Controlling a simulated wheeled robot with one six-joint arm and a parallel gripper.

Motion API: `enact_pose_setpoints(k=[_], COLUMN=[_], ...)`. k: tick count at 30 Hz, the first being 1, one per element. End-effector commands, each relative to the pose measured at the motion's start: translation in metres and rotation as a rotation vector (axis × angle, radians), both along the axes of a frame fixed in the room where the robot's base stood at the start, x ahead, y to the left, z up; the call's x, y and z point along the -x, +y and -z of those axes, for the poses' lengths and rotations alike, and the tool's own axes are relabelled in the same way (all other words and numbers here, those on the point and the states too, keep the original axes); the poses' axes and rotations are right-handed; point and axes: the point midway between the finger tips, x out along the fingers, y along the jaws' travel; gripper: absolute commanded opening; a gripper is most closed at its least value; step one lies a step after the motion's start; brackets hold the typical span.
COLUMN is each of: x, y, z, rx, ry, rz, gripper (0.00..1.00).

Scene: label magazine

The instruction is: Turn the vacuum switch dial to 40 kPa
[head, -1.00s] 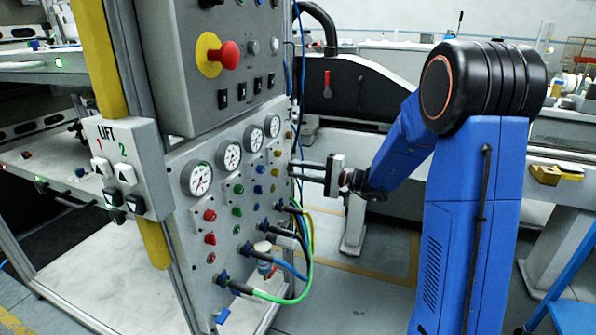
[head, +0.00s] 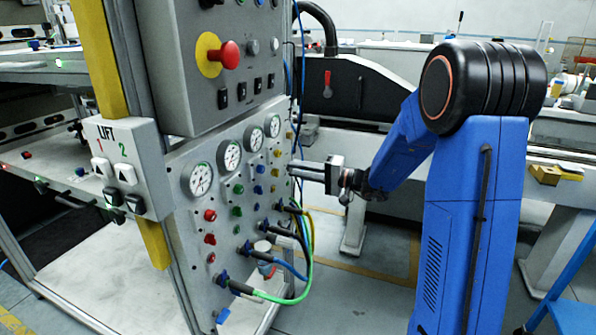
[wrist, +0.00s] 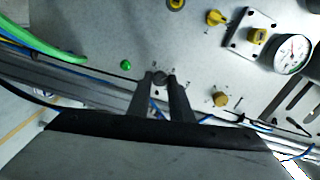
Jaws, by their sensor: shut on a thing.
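In the wrist view my gripper (wrist: 163,76) is shut on a small dark round dial (wrist: 160,79) on the grey panel, one finger on each side. Tiny marks lie around the dial, too small to read, so its setting cannot be told. In the head view my gripper (head: 291,169) reaches left to the right part of the gauge panel (head: 225,262). Its fingertips are at the panel, and the dial itself cannot be made out there.
A white gauge (wrist: 292,53), yellow knobs (wrist: 221,99) and a green button (wrist: 126,65) sit near the dial. Green, yellow and blue hoses (head: 300,290) hang below my gripper. A red emergency button (head: 224,56) is on the box above.

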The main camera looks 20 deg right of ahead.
Motion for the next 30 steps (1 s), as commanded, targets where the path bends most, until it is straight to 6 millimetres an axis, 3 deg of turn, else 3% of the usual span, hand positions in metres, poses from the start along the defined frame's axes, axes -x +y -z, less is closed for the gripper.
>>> enact_pose_setpoints(k=[5,6,8,20,30], x=[0.001,0.001,0.001,0.004,0.034], y=[0.0,0.0,0.0,-0.005,-0.048], z=[0.002,0.002,0.002,0.001,0.001], rx=[0.001,0.001,0.001,0.0,0.0], ry=[0.004,0.004,0.004,0.002,0.002], rz=[0.0,0.0,0.0,0.0,0.003], gripper=[0.0,0.29,0.38,0.38,0.38])
